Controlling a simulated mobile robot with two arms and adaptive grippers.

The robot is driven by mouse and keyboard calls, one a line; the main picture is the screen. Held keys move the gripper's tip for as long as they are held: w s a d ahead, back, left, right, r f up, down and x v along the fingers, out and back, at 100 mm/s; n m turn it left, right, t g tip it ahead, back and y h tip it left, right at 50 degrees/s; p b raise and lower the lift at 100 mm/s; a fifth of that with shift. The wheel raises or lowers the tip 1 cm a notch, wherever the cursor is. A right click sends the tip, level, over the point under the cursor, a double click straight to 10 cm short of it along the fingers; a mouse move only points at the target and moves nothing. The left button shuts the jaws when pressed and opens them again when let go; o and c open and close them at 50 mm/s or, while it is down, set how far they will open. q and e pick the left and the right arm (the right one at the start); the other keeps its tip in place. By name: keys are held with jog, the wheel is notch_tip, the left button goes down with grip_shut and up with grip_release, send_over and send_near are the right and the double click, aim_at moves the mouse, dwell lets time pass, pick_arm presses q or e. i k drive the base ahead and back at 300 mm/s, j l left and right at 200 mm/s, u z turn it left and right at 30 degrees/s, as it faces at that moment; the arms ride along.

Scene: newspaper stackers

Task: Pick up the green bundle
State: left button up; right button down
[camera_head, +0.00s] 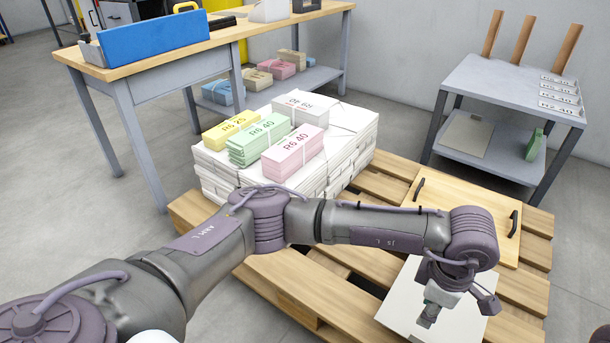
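The green bundle (258,138), strapped in white and marked R6 40, lies on top of the white newspaper stack (345,150). A yellow bundle (231,129) is to its left, a pink bundle (293,152) to its right, and a white bundle (301,108) behind it. My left arm crosses in front of the stack. My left gripper (427,317) points down above a pale sheet (398,313) at the lower right, well apart from the green bundle. Its fingers are small and partly hidden, so their opening is unclear. My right gripper is out of view.
The stack stands on a wooden pallet (255,275), with a handled wooden board (470,205) on its right. A workbench (115,72) stands behind left, with bundles on its lower shelf. A grey cart (490,88) at right holds another green item (535,144).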

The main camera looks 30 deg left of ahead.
aim_at(245, 147)
jog(key=u, duration=1.3)
